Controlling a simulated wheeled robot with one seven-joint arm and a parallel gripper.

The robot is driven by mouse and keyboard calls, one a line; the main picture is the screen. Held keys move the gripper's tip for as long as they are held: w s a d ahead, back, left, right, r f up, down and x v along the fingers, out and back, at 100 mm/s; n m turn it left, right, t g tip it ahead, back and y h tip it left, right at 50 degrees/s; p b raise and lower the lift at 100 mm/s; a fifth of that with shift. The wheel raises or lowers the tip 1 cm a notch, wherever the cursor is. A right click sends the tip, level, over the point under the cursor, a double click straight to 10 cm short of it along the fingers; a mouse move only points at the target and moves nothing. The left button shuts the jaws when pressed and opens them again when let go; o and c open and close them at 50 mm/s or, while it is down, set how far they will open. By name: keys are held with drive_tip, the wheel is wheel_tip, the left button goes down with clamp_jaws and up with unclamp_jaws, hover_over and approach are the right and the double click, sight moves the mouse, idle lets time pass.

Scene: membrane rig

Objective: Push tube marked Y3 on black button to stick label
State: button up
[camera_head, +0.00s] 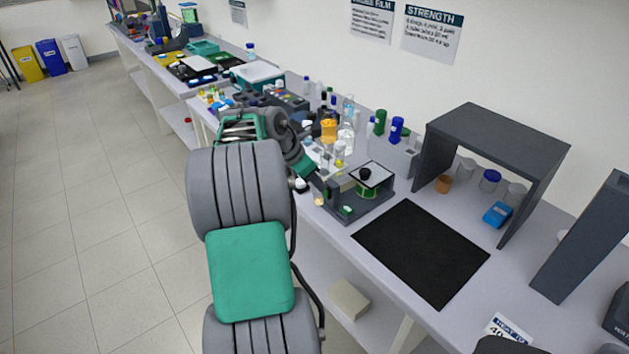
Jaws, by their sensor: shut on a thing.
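My gripper (322,193) is at the left end of a small dark labelling device (378,208) on the bench. It is shut on a small pale thing, likely the tube (319,201), mostly hidden by the gripper; no Y3 mark is readable. The device has a dark base, a green-edged roll and a pale top plate. A round black knob (365,174), which may be the black button, shows at that plate. The gripper is left of and below this knob in the picture. Whether the tube touches the device cannot be told.
A black mat (422,252) lies clear to the right of the device. A grey open-fronted shelf (497,140) stands behind it, with jars and a blue box (497,214) inside. Bottles, including a blue one (397,129), and small vials crowd the bench behind my gripper.

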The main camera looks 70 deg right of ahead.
clamp_jaws()
drive_tip(key=shift+s+d+p, duration=0.25)
drive_tip(key=shift+d+p, duration=0.2)
drive_tip(key=shift+p, duration=0.05)
idle(0.3)
drive_tip(key=a+p+v, duration=0.1)
drive_tip(key=p+v, duration=0.5)
drive_tip(key=p, duration=0.1)
idle(0.3)
drive_tip(key=shift+w+a+f, duration=0.1)
drive_tip(key=shift+w, duration=0.05)
idle(0.4)
